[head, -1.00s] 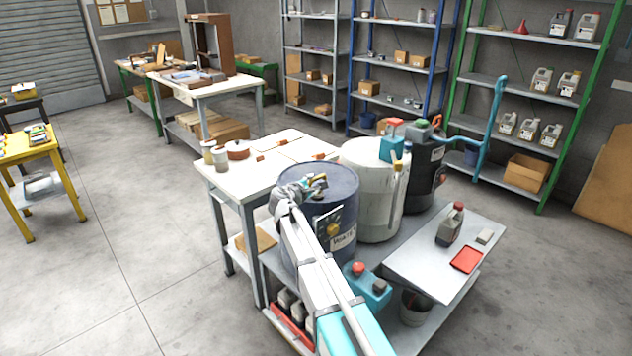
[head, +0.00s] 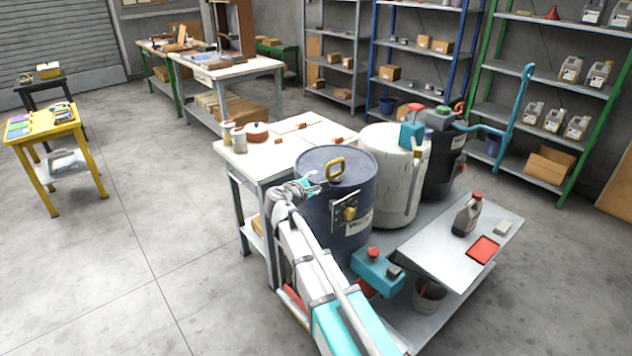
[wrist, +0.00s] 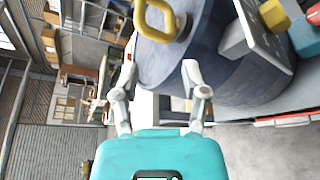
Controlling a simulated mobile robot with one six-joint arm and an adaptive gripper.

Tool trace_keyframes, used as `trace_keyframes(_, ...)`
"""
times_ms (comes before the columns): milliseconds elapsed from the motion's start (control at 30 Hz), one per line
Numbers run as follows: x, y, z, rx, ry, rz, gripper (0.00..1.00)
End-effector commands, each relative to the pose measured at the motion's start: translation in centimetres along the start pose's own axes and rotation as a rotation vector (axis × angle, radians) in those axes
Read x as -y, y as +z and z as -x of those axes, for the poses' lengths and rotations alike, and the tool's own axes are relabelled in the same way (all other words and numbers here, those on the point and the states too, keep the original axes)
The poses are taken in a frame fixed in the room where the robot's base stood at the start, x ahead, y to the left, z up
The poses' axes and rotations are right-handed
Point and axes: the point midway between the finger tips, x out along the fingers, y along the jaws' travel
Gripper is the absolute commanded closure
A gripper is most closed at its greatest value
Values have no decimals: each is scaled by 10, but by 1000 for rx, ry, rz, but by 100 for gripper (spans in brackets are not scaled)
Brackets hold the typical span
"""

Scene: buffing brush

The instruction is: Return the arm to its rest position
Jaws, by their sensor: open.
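My gripper (head: 312,184) is at the end of my white and teal arm, at the upper left side of the dark blue drum (head: 338,205). In the wrist view my gripper (wrist: 163,82) has its two fingers spread apart with nothing between them. The drum (wrist: 220,65) fills the upper right there, beyond the fingers. A yellow ring handle (wrist: 163,20) stands on the drum's top; it also shows in the head view (head: 336,168), apart from the fingers. A plate with a yellow knob (head: 349,213) is on the drum's side.
A white drum (head: 385,180) and a dark drum (head: 440,160) stand right of the blue drum. A white-topped table (head: 265,165) is close behind my gripper. A sloped shelf (head: 440,250) holds a bottle (head: 467,215) and a red tray (head: 483,249). Open floor lies at left.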

Motion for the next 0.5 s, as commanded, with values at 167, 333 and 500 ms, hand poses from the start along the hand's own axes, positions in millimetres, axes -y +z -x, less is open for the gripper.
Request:
trace_keyframes(167,0,1,0,0,-2,-2,43)
trace_keyframes(333,11,12,-1,3,-49,-52,43)
trace_keyframes(500,42,40,-2,14,-177,-190,43)
